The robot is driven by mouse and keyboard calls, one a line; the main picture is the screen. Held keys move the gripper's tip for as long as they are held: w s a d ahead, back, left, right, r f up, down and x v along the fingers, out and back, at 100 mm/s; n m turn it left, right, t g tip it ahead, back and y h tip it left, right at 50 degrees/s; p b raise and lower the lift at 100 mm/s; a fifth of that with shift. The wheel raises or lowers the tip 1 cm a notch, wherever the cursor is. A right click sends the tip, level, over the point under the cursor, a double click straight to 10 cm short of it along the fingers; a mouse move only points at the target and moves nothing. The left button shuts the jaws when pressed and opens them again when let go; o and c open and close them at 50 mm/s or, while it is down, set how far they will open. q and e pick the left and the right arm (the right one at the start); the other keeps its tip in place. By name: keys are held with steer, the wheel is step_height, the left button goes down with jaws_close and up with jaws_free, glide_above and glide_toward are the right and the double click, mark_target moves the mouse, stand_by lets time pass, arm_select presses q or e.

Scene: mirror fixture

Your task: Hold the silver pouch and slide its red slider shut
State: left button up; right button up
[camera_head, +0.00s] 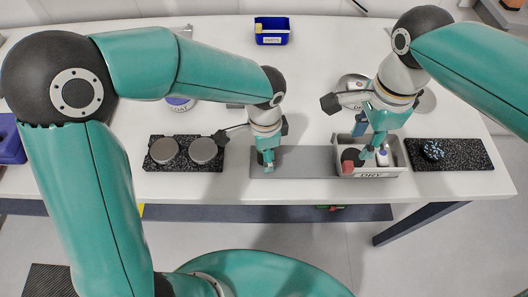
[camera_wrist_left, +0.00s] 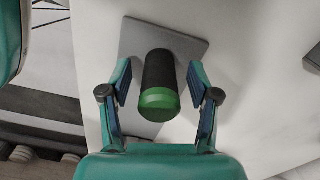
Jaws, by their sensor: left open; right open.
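I cannot make out a silver pouch or a red slider in either view. My left gripper (camera_head: 266,160) points down over a flat grey plate (camera_head: 305,162). In the left wrist view its two fingers (camera_wrist_left: 160,92) are open on either side of a black cylinder with a green end (camera_wrist_left: 160,100), with gaps on both sides. The grey plate (camera_wrist_left: 190,47) lies behind the cylinder. The head view does not clearly show the cylinder. My right gripper (camera_head: 364,143) is open over the white box labelled DRY (camera_head: 372,173) and hides part of its contents.
A red object (camera_head: 347,167) is in the box. A black speckled mat (camera_head: 472,154) lies right of it. Another dark mat with two round grey discs (camera_head: 203,151) lies left. A blue bin (camera_head: 271,38) stands at the back. The table's front edge is close to the box.

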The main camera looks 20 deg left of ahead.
arm_select(q)
steer(key=shift+f, duration=0.4)
jaws_close()
stand_by(0.9)
